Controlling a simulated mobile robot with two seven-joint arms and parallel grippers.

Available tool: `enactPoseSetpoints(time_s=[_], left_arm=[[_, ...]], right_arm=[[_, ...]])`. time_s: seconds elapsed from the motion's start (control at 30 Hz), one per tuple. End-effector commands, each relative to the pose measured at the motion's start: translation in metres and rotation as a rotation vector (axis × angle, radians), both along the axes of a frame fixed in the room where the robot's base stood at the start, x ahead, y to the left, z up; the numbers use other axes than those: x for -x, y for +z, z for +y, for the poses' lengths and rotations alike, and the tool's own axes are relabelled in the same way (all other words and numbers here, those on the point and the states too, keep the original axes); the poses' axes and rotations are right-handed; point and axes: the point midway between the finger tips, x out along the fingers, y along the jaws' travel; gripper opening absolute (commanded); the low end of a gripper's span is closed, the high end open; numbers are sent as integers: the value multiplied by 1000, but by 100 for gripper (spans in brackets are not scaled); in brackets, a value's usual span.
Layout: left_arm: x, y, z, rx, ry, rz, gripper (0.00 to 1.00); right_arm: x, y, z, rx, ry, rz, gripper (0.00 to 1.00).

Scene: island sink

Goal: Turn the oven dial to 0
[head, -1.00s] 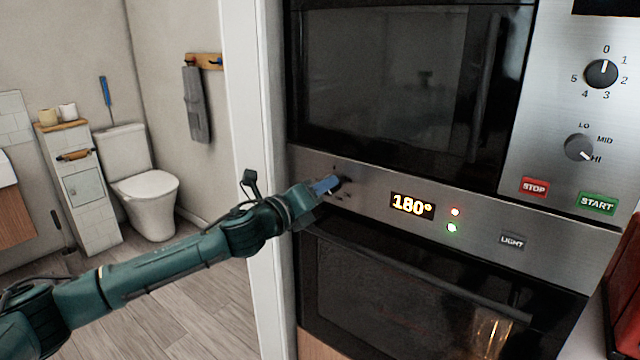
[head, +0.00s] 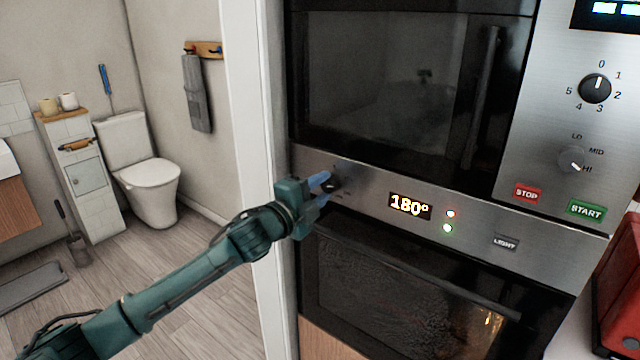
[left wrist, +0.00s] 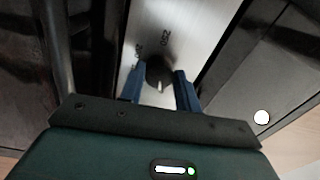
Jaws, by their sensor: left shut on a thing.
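The oven dial (head: 331,184) is a small dark knob on the steel control strip, left of the oven display (head: 409,206), which reads 180°. My left gripper (head: 324,188) is at the dial, its blue fingers one above and one below it in the head view. In the left wrist view, the dark dial (left wrist: 159,70) sits between the two blue fingers (left wrist: 160,86), with a pale mark on its lower part. The gripper is shut on it. Printed numbers, including 250, show on the strip; the 0 is not visible. My right gripper is out of view.
The upper appliance (head: 400,85) has its own knobs (head: 595,88), a red STOP and a green START button. A LIGHT button (head: 506,242) is right of the oven display. The oven door (head: 410,290) is below. A white door frame (head: 255,150) stands close on the left.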

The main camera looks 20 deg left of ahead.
Motion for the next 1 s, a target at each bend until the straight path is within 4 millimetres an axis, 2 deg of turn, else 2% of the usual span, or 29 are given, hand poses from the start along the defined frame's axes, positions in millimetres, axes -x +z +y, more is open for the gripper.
enactPoseSetpoints(time_s=[0.53, 1.0], left_arm=[[1, -1, -2, 490, 0, 180, 10], [1, -2, -3, 897, 0, 324, 10]], right_arm=[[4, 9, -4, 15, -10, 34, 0], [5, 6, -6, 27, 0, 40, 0]])
